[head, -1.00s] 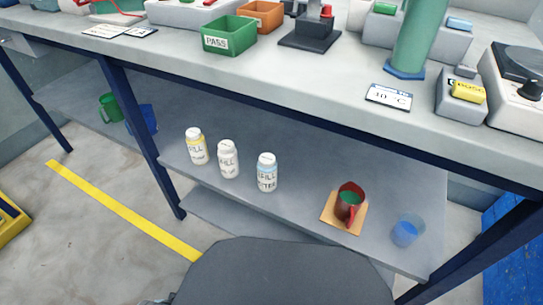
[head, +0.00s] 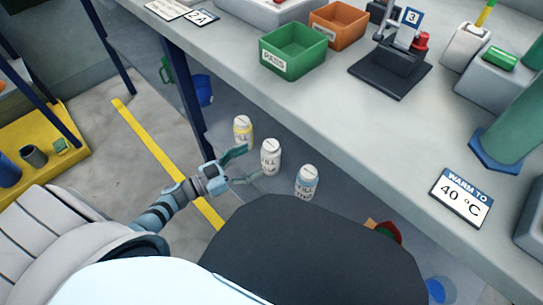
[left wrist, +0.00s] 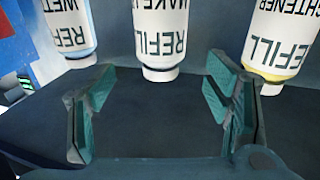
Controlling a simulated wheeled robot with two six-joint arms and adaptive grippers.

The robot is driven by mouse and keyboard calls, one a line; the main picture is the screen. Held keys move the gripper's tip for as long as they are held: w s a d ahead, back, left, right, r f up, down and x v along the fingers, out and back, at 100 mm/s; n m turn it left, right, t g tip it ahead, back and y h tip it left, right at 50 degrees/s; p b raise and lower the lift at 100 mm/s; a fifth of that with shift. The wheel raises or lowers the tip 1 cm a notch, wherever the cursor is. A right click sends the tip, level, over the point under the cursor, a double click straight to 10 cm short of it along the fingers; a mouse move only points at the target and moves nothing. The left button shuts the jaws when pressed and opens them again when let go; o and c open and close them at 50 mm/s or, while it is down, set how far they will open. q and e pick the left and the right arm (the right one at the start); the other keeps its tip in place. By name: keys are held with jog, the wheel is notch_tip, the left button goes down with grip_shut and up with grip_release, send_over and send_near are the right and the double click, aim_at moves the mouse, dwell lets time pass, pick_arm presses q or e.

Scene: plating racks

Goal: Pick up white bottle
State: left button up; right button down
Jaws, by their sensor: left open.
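The white bottle (head: 271,157) stands upright on the lower shelf, between a yellow-banded bottle (head: 243,131) and a light-blue bottle (head: 306,182). My left gripper (head: 252,163) is open and empty, its fingers pointing at the white bottle from the left. In the left wrist view the white bottle (left wrist: 160,42) stands just beyond and centred between the spread fingers of my left gripper (left wrist: 161,88). The light-blue bottle (left wrist: 70,28) is to its left and the yellow-banded bottle (left wrist: 280,40) to its right. My right gripper is not in view.
The upper table (head: 330,110) overhangs the shelf, with a green bin (head: 293,66) and an orange bin (head: 338,38) on it. A red cup (head: 386,231), partly hidden, and a blue cup (head: 438,290) are farther right below.

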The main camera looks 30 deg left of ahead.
aim_at(270, 145)
pick_arm(q)
jog(key=b+x, duration=0.1)
jog(key=x, duration=0.6)
jog(key=shift+w+d+r+b, duration=0.1)
jog(key=shift+w+r+b, duration=0.1)
jog(key=shift+b, duration=0.2)
jog(key=shift+s, duration=0.1)
jog(key=c, duration=1.4)
jog(key=shift+c, duration=0.6)
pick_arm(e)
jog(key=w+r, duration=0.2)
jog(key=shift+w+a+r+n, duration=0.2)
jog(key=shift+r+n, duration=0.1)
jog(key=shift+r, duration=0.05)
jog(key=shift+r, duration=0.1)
